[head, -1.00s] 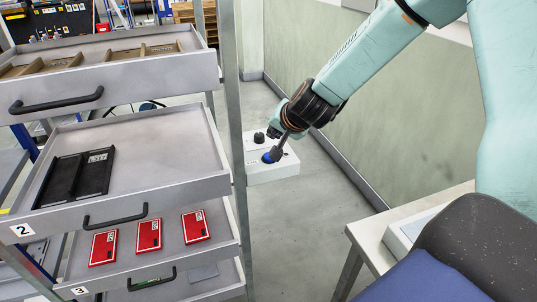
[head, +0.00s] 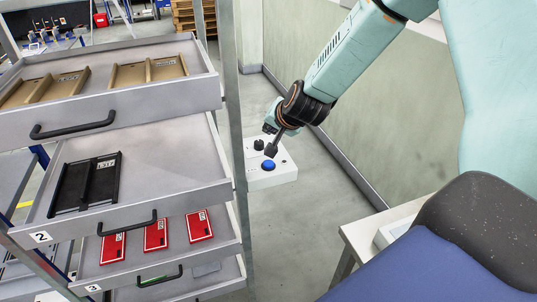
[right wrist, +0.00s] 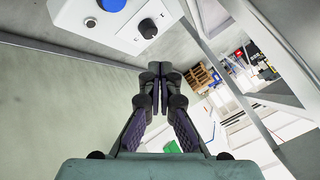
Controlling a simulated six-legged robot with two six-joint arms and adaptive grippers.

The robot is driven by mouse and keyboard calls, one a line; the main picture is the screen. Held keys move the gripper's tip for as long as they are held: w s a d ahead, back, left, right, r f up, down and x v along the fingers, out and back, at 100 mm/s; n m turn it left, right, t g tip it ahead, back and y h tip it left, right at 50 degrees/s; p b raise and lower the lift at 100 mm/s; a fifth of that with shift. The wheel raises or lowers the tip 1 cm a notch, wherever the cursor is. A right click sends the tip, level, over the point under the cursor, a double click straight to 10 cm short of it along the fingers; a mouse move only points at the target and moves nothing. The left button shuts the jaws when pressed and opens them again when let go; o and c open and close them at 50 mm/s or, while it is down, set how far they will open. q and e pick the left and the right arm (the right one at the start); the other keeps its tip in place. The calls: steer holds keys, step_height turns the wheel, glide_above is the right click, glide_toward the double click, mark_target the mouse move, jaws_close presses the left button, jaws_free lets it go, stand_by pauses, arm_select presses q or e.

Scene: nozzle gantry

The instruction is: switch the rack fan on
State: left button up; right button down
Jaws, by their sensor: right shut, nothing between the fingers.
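A white control box (head: 285,177) at the side of the rack carries a round blue button (head: 268,166) and a black knob (head: 259,145). In the right wrist view, the box (right wrist: 125,40) is at the top, with the blue button (right wrist: 112,4) cut by the edge and the knob (right wrist: 148,28) whole. My right gripper (head: 271,151) is shut and empty, in front of the box beside the knob in the head view. In the wrist view its fingertips (right wrist: 160,72) are apart from both controls. My left gripper is not in view.
At left stands a rack with open drawers: brown trays (head: 150,70) in the top one, a black tray (head: 85,184) in the second, red cards (head: 155,234) below. A grey post (head: 235,120) stands beside the box. A wall (head: 400,130) runs along the right.

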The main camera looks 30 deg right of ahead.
mark_target(270, 165)
steer(key=shift+f, duration=0.1)
stand_by(0.4)
step_height(270, 165, down, 9)
steer(key=b, duration=0.7)
steer(key=shift+b, duration=0.35)
stand_by(1.0)
steer(key=shift+f+b, duration=0.25)
steer(key=shift+b, duration=0.1)
steer(key=shift+f+b, duration=0.45)
steer(key=shift+f, duration=0.1)
stand_by(0.7)
steer(key=shift+r, duration=0.15)
steer(key=shift+r+p, duration=0.85)
steer(key=shift+p, duration=0.1)
